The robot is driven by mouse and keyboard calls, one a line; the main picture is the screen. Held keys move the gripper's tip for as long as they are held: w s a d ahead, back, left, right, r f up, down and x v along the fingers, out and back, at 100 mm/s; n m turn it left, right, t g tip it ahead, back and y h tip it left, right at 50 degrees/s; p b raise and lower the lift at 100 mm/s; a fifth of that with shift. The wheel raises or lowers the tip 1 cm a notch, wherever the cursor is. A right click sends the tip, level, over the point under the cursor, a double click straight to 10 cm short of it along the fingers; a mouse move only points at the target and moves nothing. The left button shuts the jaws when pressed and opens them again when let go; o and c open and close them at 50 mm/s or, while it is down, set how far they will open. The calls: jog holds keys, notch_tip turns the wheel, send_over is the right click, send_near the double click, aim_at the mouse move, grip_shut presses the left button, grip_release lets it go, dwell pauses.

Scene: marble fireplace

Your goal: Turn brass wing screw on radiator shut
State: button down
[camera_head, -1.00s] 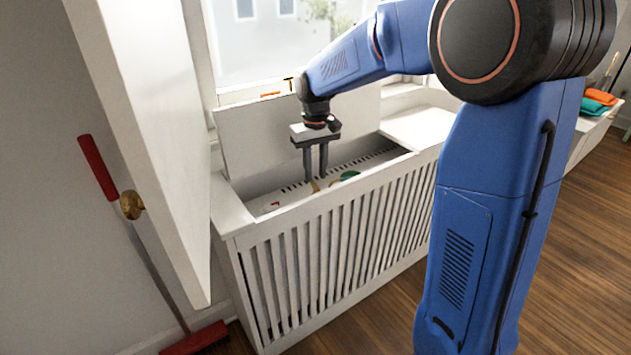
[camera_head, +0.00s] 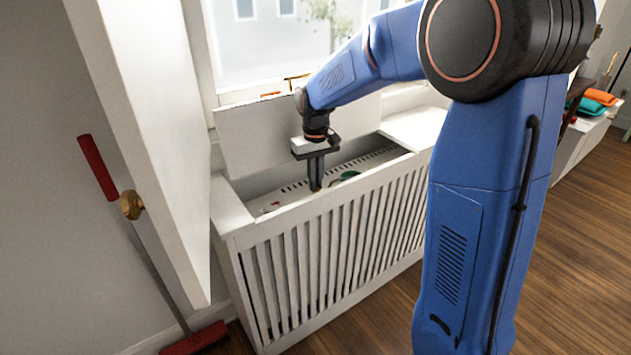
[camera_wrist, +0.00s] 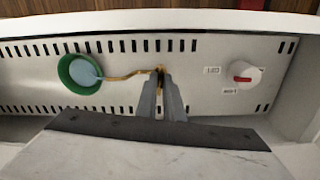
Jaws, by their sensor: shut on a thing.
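In the wrist view my gripper (camera_wrist: 163,82) points down at the white radiator top (camera_wrist: 207,68) inside the cover. Its fingers are close together, shut on the brass wing screw (camera_wrist: 160,70), which is mostly hidden between the fingertips. A thin brass pipe (camera_wrist: 125,76) runs left from the screw to a green-rimmed round cup (camera_wrist: 80,74) with a pale blue inside. In the head view my gripper (camera_head: 316,188) reaches down into the open radiator cover (camera_head: 240,238); the fingers hide the screw there.
A white knob with a red mark (camera_wrist: 242,74) and small labels sits right of the gripper. The raised lid (camera_head: 265,135) stands behind my arm. A white door (camera_head: 150,130) and a red-handled broom (camera_head: 97,168) are at left. Wooden floor (camera_head: 575,250) is clear at right.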

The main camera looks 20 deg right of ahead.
jog(key=shift+m, duration=0.3)
jog(key=m, duration=0.3)
jog(key=shift+m, duration=0.4)
jog(key=m, duration=0.3)
jog(key=shift+m, duration=0.3)
jog(key=m, duration=0.4)
jog(key=shift+m, duration=2)
jog(key=c, duration=1.9)
grip_release()
jog(key=shift+o, duration=0.2)
